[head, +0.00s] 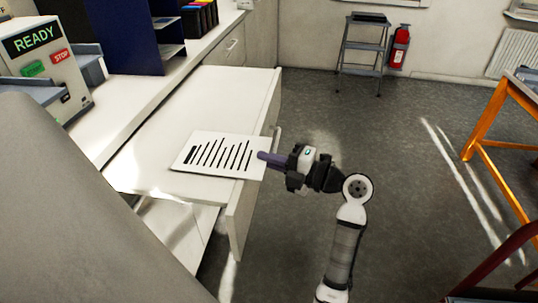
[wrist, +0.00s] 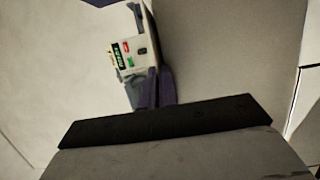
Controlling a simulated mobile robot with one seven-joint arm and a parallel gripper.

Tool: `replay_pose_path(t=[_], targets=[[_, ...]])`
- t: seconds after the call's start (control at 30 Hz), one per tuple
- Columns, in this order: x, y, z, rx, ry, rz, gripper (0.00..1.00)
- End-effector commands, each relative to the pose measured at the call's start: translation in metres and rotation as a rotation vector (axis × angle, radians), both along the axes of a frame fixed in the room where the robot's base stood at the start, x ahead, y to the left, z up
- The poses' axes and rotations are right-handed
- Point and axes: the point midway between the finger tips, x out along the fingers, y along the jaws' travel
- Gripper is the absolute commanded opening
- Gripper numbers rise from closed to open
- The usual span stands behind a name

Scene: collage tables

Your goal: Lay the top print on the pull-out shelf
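The print (head: 218,154), a white sheet with black bars, lies roughly level over the pull-out shelf (head: 225,95). Its right edge reaches over the shelf's front panel; I cannot tell whether its underside touches the shelf. My gripper (head: 264,156) comes from the right, and its purple fingers are shut on the print's right edge.
A machine with a READY display (head: 40,65) stands on the counter at left and shows tilted in the wrist view (wrist: 130,50). Dark blue shelving (head: 125,35) stands behind it. A grey step stool (head: 362,50) and a fire extinguisher (head: 398,47) are at the far wall. Open floor lies right of the shelf.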

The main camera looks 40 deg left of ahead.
Motion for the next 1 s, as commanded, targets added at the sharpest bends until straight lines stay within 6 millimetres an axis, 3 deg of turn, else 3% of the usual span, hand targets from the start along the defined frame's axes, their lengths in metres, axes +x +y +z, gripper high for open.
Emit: replay_pose_path(t=[0.2,0.4,0.77,1.0], targets=[[0.0,0.0,0.0,0.0,0.0,0.0,0.0],[0.0,0.0,0.0,0.0,0.0,0.0,0.27],[0.002,-0.005,-0.001,0.001,-0.001,-0.002,0.27],[0.014,-0.045,-0.004,0.002,-0.003,-0.007,0.27]])
